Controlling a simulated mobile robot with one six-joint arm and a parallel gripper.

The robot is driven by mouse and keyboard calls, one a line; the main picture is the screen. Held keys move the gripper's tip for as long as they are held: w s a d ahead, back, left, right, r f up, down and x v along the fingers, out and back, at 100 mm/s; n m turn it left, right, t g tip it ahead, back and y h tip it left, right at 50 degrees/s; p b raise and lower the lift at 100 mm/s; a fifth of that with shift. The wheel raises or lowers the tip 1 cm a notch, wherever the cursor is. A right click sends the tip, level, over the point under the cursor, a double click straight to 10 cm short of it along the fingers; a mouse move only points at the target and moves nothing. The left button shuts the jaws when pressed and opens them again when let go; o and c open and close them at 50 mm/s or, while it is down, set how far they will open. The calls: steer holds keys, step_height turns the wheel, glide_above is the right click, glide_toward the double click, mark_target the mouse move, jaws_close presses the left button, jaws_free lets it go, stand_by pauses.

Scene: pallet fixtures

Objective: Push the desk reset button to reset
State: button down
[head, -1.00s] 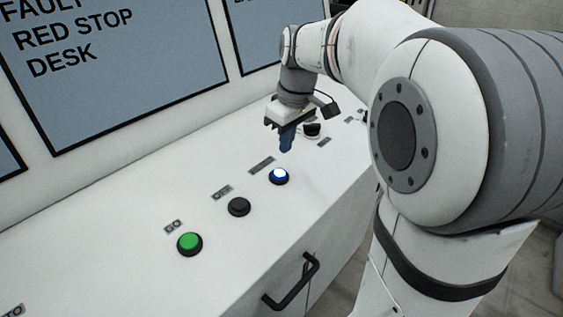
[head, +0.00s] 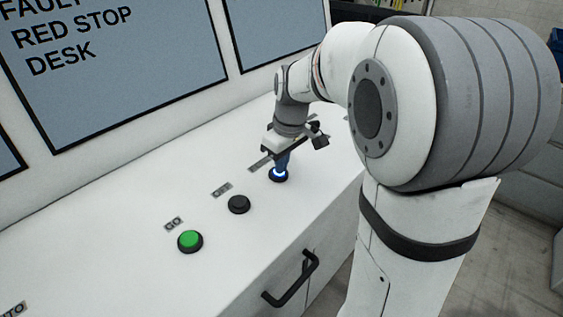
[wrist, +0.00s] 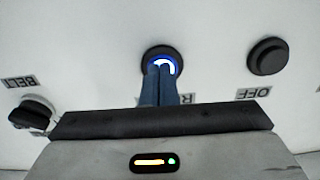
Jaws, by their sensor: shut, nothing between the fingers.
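The reset button (head: 278,175) is a round button with a lit blue-white cap in a dark ring on the white desk top. It also shows in the wrist view (wrist: 162,56), with its label partly hidden behind my fingers. My gripper (head: 281,163) points down with its blue fingers shut and empty. The fingertips are right over the button and appear to touch its cap, covering part of it. I cannot tell how far the cap is pressed.
A black button (head: 239,204) labelled OFF and a green button (head: 190,241) labelled GO stand along the desk to the left. A black BELT knob (wrist: 33,112) is on the other side. A dark handle (head: 291,280) sticks out from the desk front. A screen (head: 120,70) stands behind.

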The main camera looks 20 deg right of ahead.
steer(key=shift+f+b, duration=0.3)
steer(key=shift+f, duration=0.4)
steer(key=shift+s+f, duration=0.15)
steer(key=shift+s, duration=0.05)
steer(key=shift+r+p, duration=0.3)
steer(key=shift+r, duration=0.05)
step_height(320, 180, up, 14)
steer(key=s+d+p, duration=0.1)
steer(key=shift+d+r, duration=0.2)
steer(key=shift+s, duration=0.1)
steer(key=s+f+m+t, duration=0.1)
steer(key=s+f+m, duration=0.2)
steer(key=s+f, duration=0.3)
steer(key=s+a+f+m+h, duration=0.1)
steer(key=s+f+m, duration=0.2)
steer(key=s+f, duration=0.3)
steer(key=s, duration=0.5)
steer(key=shift+s+a+m+t, duration=0.25)
steer(key=shift+s+m+t, duration=0.1)
steer(key=shift+m+t, duration=0.05)
